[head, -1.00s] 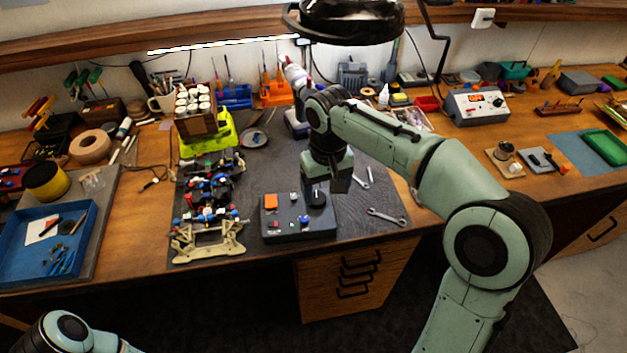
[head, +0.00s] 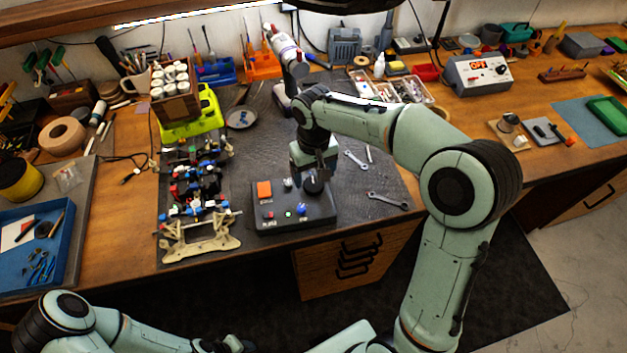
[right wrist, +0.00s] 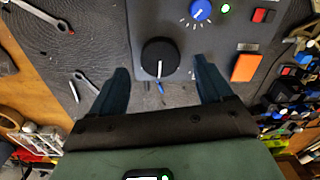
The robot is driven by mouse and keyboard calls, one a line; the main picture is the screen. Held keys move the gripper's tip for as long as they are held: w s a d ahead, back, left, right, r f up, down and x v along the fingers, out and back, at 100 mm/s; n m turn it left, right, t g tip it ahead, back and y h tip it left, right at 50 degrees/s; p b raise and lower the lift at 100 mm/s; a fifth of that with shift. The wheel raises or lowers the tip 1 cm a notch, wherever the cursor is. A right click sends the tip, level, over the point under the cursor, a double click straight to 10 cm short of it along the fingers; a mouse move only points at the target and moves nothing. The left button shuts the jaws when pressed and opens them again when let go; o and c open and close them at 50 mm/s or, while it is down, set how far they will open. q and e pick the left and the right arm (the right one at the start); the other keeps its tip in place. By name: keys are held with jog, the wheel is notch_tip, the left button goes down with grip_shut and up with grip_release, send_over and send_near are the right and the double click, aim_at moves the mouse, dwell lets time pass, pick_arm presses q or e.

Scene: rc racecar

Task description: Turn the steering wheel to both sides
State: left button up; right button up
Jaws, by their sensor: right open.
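The dark grey control box (head: 270,220) lies on the bench mat. Its round black knob (head: 314,186), which looks like the steering wheel, also shows in the right wrist view (right wrist: 160,58). My right gripper (head: 315,171) is open at the knob; in the right wrist view its fingers (right wrist: 160,72) stand on either side of it, with gaps. The box also has a blue knob (right wrist: 200,10), an orange block (right wrist: 245,67) and a lit green light (head: 288,214). The car chassis (head: 200,236) lies left of the box. My left gripper (head: 230,345) is partly visible at the bottom edge; its jaws are unclear.
Wrenches (head: 388,200) lie on the mat right of the box. A lime-green car body (head: 205,112) with a rack of white-capped pots stands behind the chassis. A blue tray (head: 35,255) is at the left.

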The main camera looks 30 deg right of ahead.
aim_at(314, 183)
jog(key=shift+f, duration=1.8)
pick_arm(q)
jog(key=shift+s+f, duration=0.1)
jog(key=shift+f, duration=0.1)
pick_arm(e)
jog(key=c, duration=1)
jog(key=shift+c, duration=0.2)
